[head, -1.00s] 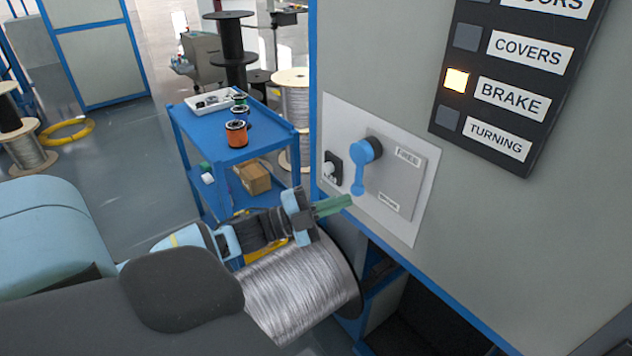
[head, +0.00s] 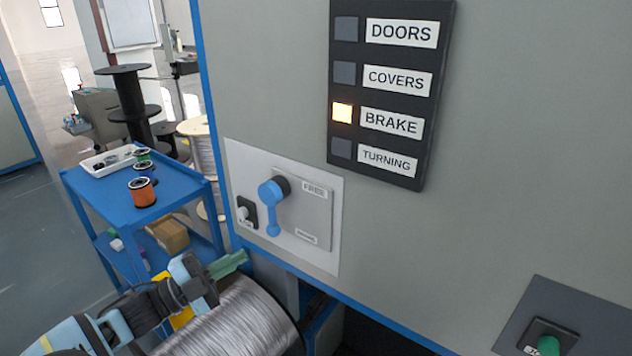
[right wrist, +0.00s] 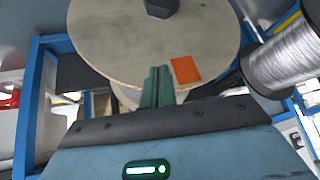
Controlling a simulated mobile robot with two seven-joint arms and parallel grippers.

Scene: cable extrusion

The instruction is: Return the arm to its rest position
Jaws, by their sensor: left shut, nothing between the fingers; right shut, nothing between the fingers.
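My left gripper (head: 230,262) shows in the head view with its green fingers shut and empty. It is in front of the machine, below and left of the blue lever (head: 271,205), and apart from it. The lever hangs down on a grey plate with a label reading FREE at the top. My right gripper (right wrist: 157,78) shows only in the right wrist view. Its green fingers are shut and empty, in front of a large pale spool flange (right wrist: 150,30); I cannot tell whether they touch it.
A silver wire spool (head: 240,322) lies below my left gripper. A blue cart (head: 165,200) with small spools stands at the left. The indicator panel (head: 385,150) has the BRAKE light lit. A green button (head: 548,345) is at lower right. An orange patch (right wrist: 186,69) shows on the flange.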

